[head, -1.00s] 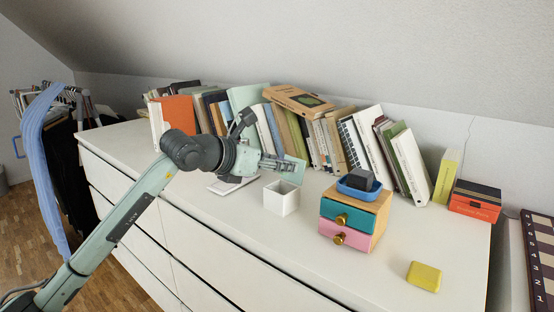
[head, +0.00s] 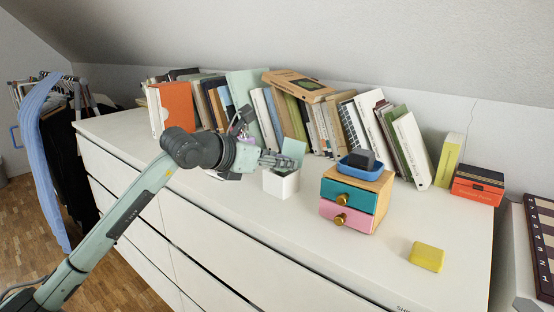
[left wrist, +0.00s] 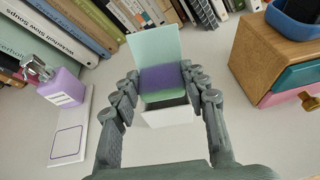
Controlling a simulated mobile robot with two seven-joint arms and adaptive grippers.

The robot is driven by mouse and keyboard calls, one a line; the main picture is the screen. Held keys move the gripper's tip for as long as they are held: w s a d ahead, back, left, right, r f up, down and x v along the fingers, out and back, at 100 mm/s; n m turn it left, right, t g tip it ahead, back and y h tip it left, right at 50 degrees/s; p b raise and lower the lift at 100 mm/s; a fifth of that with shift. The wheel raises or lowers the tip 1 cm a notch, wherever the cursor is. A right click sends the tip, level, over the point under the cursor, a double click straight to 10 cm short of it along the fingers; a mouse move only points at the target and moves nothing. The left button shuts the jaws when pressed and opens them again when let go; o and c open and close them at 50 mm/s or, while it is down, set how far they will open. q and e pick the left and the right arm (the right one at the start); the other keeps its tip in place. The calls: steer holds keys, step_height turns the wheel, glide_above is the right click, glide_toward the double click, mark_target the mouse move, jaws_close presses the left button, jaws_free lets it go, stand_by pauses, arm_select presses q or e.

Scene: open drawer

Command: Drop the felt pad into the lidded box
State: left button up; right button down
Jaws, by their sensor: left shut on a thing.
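The box (head: 281,186) is small, white and open-topped, standing on the white dresser top. Its mint-green lid (head: 294,151) stands up at the back. In the left wrist view the lid (left wrist: 153,46) rises behind the box (left wrist: 168,116), whose dark inside partly shows. My left gripper (head: 284,162) is at the box's opening, in front of the lid. In the left wrist view my left gripper (left wrist: 160,76) is shut on the purple felt pad (left wrist: 163,79), held over the opening. In the head view the pad cannot be made out. My right gripper is not in view.
A small drawer unit (head: 330,189) with a blue tray (head: 350,168) on top stands right of the box. Books (head: 290,118) line the back. A purple object (left wrist: 63,88) stands left of the box. A yellow block (head: 427,256) lies at the right front.

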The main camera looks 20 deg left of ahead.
arm_select(q)
steer(key=o, duration=0.8)
steer(key=shift+o, duration=0.2)
steer(key=v, duration=1.2)
steer(key=shift+f, duration=0.1)
